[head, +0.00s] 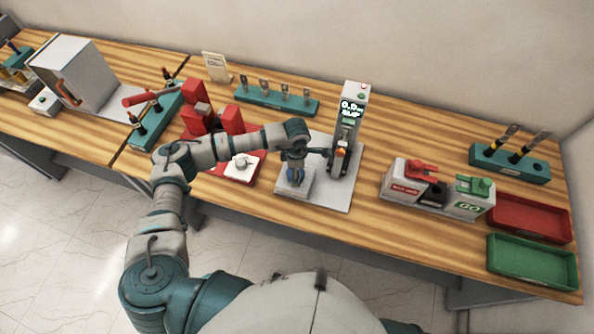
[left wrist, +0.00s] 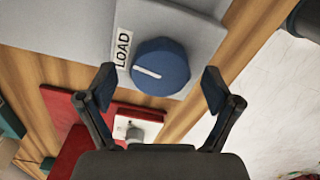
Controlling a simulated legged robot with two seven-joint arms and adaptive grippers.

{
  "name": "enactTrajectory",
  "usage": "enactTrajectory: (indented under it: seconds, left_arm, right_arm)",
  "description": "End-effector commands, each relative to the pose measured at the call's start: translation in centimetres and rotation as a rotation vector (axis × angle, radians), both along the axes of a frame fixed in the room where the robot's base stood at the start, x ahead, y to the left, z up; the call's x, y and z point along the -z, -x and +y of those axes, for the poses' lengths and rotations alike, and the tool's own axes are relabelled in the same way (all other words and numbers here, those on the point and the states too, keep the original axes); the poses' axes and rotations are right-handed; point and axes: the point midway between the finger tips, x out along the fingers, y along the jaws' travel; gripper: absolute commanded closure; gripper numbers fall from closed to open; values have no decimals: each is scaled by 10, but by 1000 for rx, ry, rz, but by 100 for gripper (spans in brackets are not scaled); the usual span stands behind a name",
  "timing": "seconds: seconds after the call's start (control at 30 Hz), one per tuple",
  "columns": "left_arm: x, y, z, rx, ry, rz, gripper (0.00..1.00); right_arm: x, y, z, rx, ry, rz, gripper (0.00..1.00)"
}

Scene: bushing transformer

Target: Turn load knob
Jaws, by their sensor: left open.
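The load knob (left wrist: 160,66) is round and dark blue with a white line on its face. The line points toward the LOAD label (left wrist: 122,48) on the grey block. My left gripper (left wrist: 158,84) is open, with one finger to each side of the knob's lower edge in the left wrist view. I cannot tell whether either finger touches it. In the head view my left gripper (head: 296,168) is over the grey knob block (head: 293,189) and mostly hides the knob. My right gripper is not in view.
A tall tester with a lit display (head: 352,107) stands just right of my gripper on a grey plate (head: 335,196). Left of it is a red fixture with a white box (head: 241,168). Further right are grey boxes (head: 405,184), a red tray (head: 528,217) and a green tray (head: 530,261).

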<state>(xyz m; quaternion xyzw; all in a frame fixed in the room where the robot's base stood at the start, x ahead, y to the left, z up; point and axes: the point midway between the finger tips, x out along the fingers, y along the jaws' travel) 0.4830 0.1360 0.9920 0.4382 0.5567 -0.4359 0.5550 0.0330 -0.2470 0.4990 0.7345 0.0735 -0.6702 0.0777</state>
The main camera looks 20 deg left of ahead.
Motion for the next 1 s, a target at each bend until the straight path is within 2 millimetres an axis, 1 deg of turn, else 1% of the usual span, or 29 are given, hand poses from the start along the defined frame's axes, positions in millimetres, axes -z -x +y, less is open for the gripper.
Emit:
enactTrajectory:
  seconds: [0.17,0.3,0.4,0.5,0.6,0.7,1.0]
  left_arm:
    - [-35,-2,-4,1,-1,-5,10]
    - [-67,-3,-7,1,-4,-4,10]
    - [-87,-3,-10,1,-6,-5,10]
    - [-101,-3,-11,0,-8,-3,10]
    - [-109,-3,-11,0,-9,0,10]
    - [-112,-3,-10,0,-7,1,10]
    - [-113,-3,-7,-10,-5,1,10]
  right_arm:
    - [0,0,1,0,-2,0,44]
    - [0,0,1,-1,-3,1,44]
    - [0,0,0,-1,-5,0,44]
    - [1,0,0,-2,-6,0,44]
    - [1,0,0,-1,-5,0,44]
    - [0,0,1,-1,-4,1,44]
    - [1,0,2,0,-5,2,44]
